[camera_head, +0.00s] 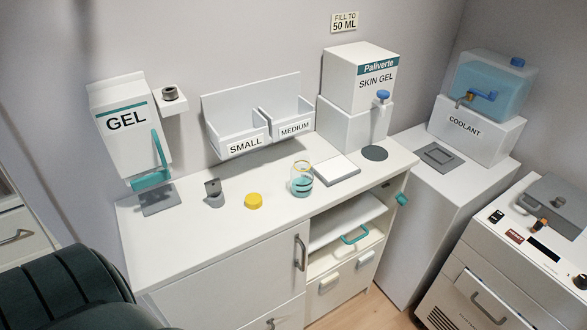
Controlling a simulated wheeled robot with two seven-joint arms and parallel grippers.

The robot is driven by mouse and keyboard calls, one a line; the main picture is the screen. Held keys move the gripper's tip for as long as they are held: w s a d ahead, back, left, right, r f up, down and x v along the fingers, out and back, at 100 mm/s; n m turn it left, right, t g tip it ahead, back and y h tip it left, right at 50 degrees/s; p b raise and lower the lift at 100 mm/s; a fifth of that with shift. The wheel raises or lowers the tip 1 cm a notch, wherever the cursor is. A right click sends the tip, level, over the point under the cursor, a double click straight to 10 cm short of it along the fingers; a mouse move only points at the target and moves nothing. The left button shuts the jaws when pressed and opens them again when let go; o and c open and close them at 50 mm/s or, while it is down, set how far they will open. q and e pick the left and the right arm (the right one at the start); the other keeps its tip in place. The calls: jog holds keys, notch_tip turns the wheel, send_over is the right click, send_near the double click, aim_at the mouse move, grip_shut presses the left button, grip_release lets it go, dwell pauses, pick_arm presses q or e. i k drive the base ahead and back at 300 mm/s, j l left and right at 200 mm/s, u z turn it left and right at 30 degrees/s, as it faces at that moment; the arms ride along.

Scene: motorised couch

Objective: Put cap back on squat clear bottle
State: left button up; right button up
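The squat clear bottle (301,182) stands upright on the white counter (205,240), near its middle. Its mouth is uncovered and has a yellowish ring, and teal shows in its lower part. A yellow cap (253,201) lies on the counter to the left of the bottle and nearer the front edge, apart from it. Neither of my grippers is in view.
A grey object (213,193) stands left of the cap. A white pad (336,170) lies right of the bottle. The GEL dispenser (130,130), the SMALL and MEDIUM bins (262,118) and the SKIN GEL dispenser (359,80) line the back. The counter's front strip is clear.

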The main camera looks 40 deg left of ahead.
aim_at(302, 174)
jog(key=u, duration=1.4)
jog(key=k, duration=0.1)
